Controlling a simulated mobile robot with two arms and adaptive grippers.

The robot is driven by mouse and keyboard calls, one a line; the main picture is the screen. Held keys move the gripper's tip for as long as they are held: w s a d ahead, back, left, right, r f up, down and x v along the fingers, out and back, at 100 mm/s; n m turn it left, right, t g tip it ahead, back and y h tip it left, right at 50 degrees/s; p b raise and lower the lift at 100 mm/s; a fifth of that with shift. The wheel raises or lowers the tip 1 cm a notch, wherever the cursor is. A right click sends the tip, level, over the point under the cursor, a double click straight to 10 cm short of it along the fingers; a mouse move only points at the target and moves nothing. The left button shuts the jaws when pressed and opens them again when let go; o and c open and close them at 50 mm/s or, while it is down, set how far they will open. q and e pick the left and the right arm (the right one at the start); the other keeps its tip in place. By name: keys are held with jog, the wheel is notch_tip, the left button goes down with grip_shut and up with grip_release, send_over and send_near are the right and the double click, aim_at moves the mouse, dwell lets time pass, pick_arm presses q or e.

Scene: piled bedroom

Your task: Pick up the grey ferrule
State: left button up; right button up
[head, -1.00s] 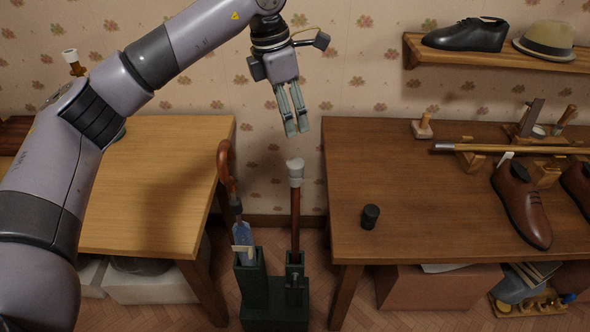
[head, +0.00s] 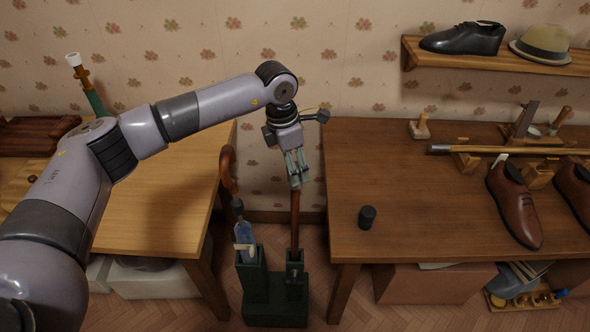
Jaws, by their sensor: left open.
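The grey ferrule (head: 295,183) caps the upper end of a brown stick (head: 295,222) that stands upright in the right tube of a dark green stand (head: 273,314). My left gripper (head: 297,180) points down from above, open, with its fingers at the ferrule. The fingers hide most of the ferrule. I cannot tell whether they touch it. My right gripper is not in view.
A curved brown cane handle (head: 227,170) and a blue item (head: 245,240) stand close on the left in the stand. A light wooden table (head: 160,225) is left, a darker table (head: 400,180) right. A black cylinder (head: 367,217) stands on the right table.

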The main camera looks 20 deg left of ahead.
pick_arm(q)
jog(key=shift+w+d+f+p, duration=0.1)
jog(key=shift+d+f+p, duration=0.1)
jog(key=shift+f, duration=0.65)
jog(key=shift+d+f+p, duration=0.1)
jog(key=shift+f+p, duration=0.1)
jog(key=shift+f, duration=0.65)
jog(key=c, duration=1.2)
